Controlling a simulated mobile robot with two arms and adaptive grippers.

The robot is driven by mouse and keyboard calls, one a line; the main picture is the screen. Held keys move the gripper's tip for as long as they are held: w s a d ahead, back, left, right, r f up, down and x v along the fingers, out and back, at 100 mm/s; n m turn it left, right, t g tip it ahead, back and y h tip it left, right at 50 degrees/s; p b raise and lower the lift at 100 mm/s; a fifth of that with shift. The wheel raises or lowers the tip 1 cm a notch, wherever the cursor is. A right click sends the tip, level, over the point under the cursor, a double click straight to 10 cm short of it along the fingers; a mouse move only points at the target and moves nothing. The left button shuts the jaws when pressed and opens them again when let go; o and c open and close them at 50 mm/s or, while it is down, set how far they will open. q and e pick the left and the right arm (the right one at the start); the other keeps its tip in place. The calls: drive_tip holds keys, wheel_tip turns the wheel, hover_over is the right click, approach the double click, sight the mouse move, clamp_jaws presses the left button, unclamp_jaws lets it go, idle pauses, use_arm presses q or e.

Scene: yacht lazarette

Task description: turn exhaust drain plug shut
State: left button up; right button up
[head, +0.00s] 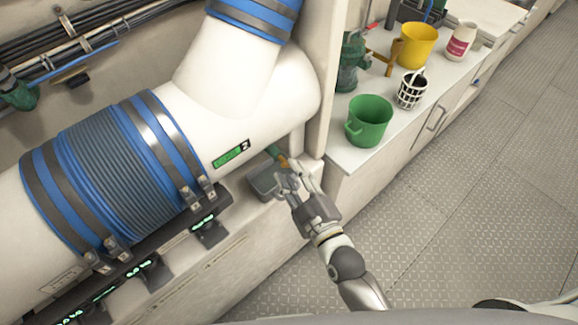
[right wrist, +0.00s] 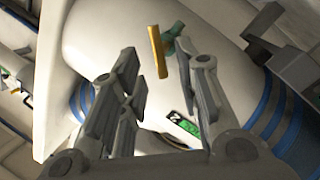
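The exhaust drain plug shows in the right wrist view as an orange bar handle (right wrist: 155,53) with a green body (right wrist: 170,44) on the white exhaust pipe (right wrist: 100,28). In the head view the plug (head: 281,158) is small and partly hidden by my right gripper (head: 293,177). In the right wrist view my right gripper (right wrist: 160,88) is open, its fingers spread to either side below the handle. Nothing shows between the fingers, and the handle appears just beyond their tips. Contact cannot be told. My left gripper is not in view.
The large pipe (head: 225,115) has blue hose sections with metal clamps (head: 110,165). A grey bracket (head: 265,183) sits beside the gripper. A white counter (head: 395,125) holds a green bucket (head: 369,122), a yellow bucket (head: 417,46) and a basket (head: 411,92). The floor at right is clear.

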sight(284, 161)
drive_tip(key=shift+x, duration=1.1)
clamp_jaws()
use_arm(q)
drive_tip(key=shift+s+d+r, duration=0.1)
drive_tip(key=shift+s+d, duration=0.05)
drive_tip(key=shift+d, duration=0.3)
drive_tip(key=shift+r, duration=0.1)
